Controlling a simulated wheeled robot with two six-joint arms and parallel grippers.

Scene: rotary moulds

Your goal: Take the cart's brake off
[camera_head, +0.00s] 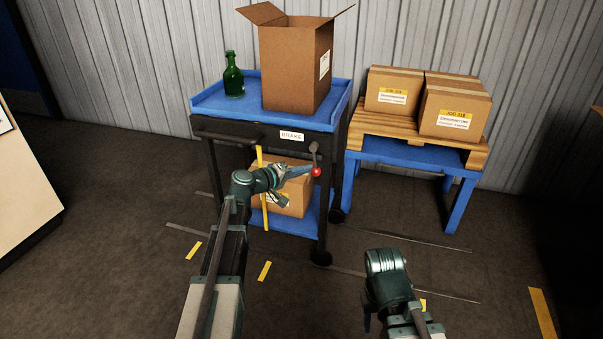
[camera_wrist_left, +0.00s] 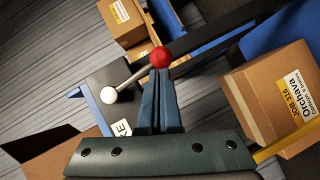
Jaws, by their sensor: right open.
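The cart (camera_head: 270,118) is a blue-topped trolley with a dark frame. A white BRAKE label (camera_head: 292,136) is on its upper front. Beside the label is the brake lever (camera_head: 315,158), with a red knob (camera_head: 316,172) at its lower end.
An open carton (camera_head: 296,68) and a green bottle (camera_head: 233,76) stand on the cart top. Another carton (camera_head: 292,198) sits on its lower shelf, behind a yellow bar (camera_head: 262,188). A blue table (camera_head: 400,152) with a pallet and boxes stands at right.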

